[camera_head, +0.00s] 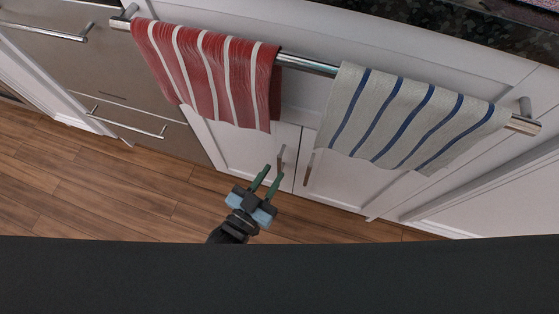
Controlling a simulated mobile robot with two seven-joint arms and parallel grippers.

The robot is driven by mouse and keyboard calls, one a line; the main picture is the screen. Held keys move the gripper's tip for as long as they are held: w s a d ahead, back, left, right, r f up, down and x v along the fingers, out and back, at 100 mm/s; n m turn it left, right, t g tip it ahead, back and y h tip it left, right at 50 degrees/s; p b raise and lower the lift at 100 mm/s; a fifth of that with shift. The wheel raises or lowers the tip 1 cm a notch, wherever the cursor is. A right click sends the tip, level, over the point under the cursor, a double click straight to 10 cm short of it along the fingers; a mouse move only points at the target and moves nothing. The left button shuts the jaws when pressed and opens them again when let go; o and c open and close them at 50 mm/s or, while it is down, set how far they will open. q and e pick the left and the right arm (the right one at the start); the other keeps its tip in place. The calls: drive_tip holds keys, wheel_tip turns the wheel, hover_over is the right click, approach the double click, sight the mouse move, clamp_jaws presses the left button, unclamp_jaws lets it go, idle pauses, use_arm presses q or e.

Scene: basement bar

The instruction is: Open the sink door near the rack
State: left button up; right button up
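The white sink cabinet has a left door (237,152) and a right door (345,185), both looking shut. The left door has a short upright handle (282,157) near the middle seam. The right door has a similar handle (308,169). The towel rack (308,64) is a metal bar across the cabinet front above the doors. My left gripper (272,175) is open with its two green fingers apart and nothing between them. Its fingertips are close to the lower end of the left door's handle; I cannot tell whether they touch it. My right gripper is not in view.
A red striped towel (208,72) and a white towel with blue stripes (405,120) hang from the rack and cover upper parts of the doors. Drawers with bar handles (125,122) are at the left. A dark countertop (450,30) is above. The wooden floor (110,190) is clear.

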sight(278, 166)
use_arm(q)
drive_tip(key=shift+b+x, duration=0.45)
drive_tip(key=shift+x, duration=1.8)
clamp_jaws()
